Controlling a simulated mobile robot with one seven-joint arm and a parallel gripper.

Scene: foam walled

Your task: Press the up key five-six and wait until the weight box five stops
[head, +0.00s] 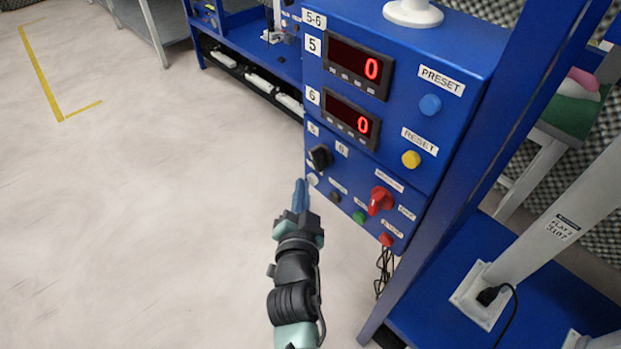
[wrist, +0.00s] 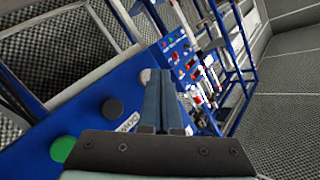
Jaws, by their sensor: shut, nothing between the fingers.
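The blue 5-6 control panel (head: 408,88) has a pale round key (head: 312,179) at its lower left, probably the up key; its label is too small to read. A black key (head: 335,197) sits to its right. In the wrist view the black key (wrist: 112,108) has a label that seems to read DOWN, and the pale key (wrist: 146,75) is partly behind my fingertips. My gripper (head: 300,184) is shut and empty, its tips close to the pale key; I cannot tell if they touch. Display 5 (head: 371,68) reads 0. I cannot make out weight box five.
Display 6 (head: 361,125) also reads 0. A black selector knob (head: 320,157) is just above the pale key. A green key (head: 359,217), a red switch (head: 380,200) and a red button (head: 386,239) lie to the right. Open floor (head: 150,200) is to the left.

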